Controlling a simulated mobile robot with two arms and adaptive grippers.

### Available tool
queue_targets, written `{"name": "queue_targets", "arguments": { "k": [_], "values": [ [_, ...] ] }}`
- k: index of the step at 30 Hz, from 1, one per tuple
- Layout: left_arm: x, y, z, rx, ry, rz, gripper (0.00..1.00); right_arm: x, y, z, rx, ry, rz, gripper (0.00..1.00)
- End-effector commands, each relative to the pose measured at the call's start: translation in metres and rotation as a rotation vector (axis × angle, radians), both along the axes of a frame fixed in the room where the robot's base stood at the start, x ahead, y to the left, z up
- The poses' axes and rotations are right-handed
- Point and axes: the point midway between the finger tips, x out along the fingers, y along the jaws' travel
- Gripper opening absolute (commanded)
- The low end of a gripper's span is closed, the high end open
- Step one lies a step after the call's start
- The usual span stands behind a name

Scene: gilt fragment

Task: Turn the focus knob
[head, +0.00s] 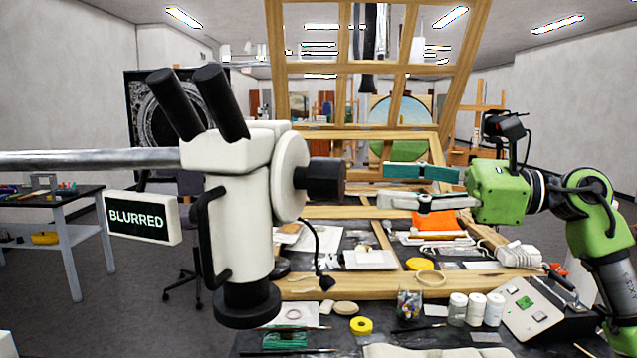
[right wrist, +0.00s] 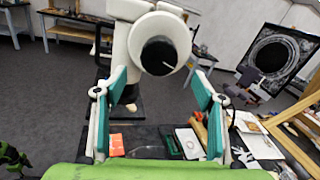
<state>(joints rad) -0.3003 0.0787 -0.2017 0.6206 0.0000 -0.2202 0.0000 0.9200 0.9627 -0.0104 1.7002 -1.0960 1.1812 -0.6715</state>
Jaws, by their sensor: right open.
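The white microscope (head: 240,180) hangs from a metal bar and has two black eyepieces. Its black focus knob (head: 325,178) sticks out to the right from a round white housing. A sign (head: 138,218) beside it reads "BLURRED". My right gripper (head: 384,185) is open and empty, to the right of the knob and apart from it, fingers pointing at it. In the right wrist view the knob (right wrist: 159,56) shows a white mark on its face and lies beyond and between the open fingertips (right wrist: 161,74). I do not see my left gripper.
Below is a cluttered bench with a yellow tape roll (head: 361,326), white-lidded jars (head: 476,309) and a control box (head: 538,305). A large wooden easel frame (head: 365,131) rises behind the knob. A side table (head: 50,230) stands at left. Air between gripper and knob is clear.

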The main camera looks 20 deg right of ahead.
Motion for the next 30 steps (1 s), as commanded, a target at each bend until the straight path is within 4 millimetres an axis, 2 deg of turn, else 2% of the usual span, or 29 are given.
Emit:
{"name": "queue_targets", "arguments": {
  "k": [1, 9, 15, 21, 30],
  "values": [
    [0.000, 0.000, 0.008, 0.000, 0.000, 0.000, 0.43, 0.004, 0.009, 0.004, 0.000, 0.000, 0.006, 0.63],
    [0.000, 0.001, 0.033, 0.001, 0.001, 0.000, 0.43, 0.033, 0.059, 0.006, 0.001, 0.000, 0.006, 0.63],
    [0.000, 0.002, 0.047, 0.002, 0.001, 0.001, 0.43, 0.052, 0.089, 0.004, 0.000, 0.001, 0.005, 0.63],
    [0.000, 0.002, 0.052, 0.002, 0.001, 0.002, 0.43, 0.061, 0.103, 0.002, 0.000, 0.000, 0.002, 0.63],
    [0.000, 0.002, 0.051, 0.002, 0.001, 0.002, 0.43, 0.062, 0.105, 0.000, 0.000, 0.000, 0.002, 0.63]
  ]
}}
